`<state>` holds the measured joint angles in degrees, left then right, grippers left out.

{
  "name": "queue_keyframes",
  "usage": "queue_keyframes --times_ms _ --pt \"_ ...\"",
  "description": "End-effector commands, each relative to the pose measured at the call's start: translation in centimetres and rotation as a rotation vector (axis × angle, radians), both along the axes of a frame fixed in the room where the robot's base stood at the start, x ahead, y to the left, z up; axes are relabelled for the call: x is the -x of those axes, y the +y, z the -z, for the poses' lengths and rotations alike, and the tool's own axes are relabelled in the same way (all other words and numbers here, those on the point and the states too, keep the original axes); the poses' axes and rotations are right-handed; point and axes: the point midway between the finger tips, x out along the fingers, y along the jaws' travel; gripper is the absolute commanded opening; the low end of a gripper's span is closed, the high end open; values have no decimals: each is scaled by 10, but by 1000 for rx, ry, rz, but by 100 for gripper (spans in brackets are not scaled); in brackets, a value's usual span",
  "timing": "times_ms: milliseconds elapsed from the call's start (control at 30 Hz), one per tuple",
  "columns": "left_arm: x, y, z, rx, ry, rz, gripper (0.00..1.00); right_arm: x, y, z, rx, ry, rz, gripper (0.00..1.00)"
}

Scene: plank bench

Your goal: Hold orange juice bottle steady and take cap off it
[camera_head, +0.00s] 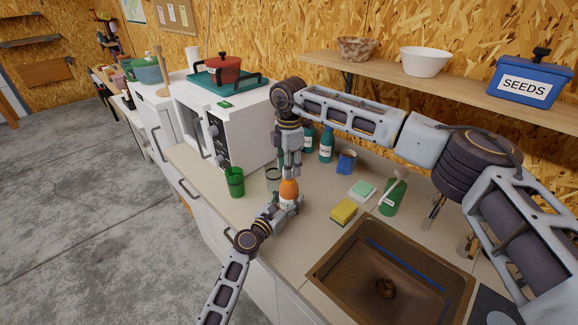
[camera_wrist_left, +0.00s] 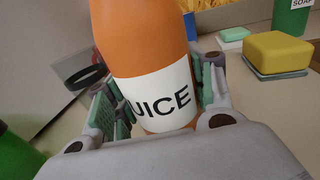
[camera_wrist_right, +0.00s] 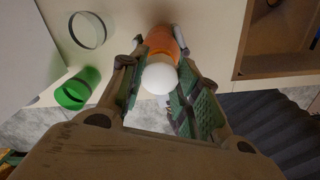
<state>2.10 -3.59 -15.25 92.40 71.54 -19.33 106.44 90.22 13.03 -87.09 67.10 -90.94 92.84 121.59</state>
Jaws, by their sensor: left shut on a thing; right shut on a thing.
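The orange juice bottle (camera_head: 289,189) stands upright on the counter in front of the microwave. Its orange body and white label reading "JUICE" fill the left wrist view (camera_wrist_left: 150,60). My left gripper (camera_wrist_left: 164,92) is shut around the lower body at the label, with a green pad on each side. My right gripper (camera_head: 290,170) points straight down over the bottle's top and is shut on the white cap (camera_wrist_right: 158,78). The cap shows between its pads in the right wrist view, above the orange body. In the head view the fingers hide the cap.
A green cup (camera_head: 235,183) and a clear glass (camera_head: 273,179) stand left of the bottle. A yellow sponge (camera_head: 344,211), a green soap bottle (camera_head: 391,195) and the sink (camera_head: 330,265) lie to the right. Teal bottles (camera_head: 326,145) and a blue mug (camera_head: 346,162) stand behind.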

Motion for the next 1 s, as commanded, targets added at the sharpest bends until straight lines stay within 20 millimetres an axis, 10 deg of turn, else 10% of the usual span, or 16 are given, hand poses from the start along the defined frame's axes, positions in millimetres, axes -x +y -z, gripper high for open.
queue_keyframes --times_ms 1000 --pt "0 0 0 -1 -1 1 0 -1 0 -1 -1 -2 -644 3"
